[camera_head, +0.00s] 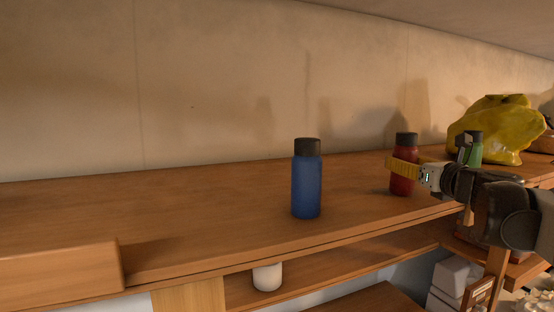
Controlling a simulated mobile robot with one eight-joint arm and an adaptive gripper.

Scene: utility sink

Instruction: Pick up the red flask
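The red flask (402,187) has a dark cap and stands upright on the wooden shelf, right of centre. My gripper (428,176) comes in from the right at about the height of the flask's body. A yellow strip at the gripper's end crosses in front of the flask and hides part of its upper body. I cannot tell whether it touches the flask, or whether the fingers are open or shut.
A blue flask (307,187) stands to the left on the shelf (200,215). A green flask (475,153) and a yellow lumpy bag-like object (497,128) are behind my arm at right. A white container (267,276) sits below. The shelf's left part is mostly clear.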

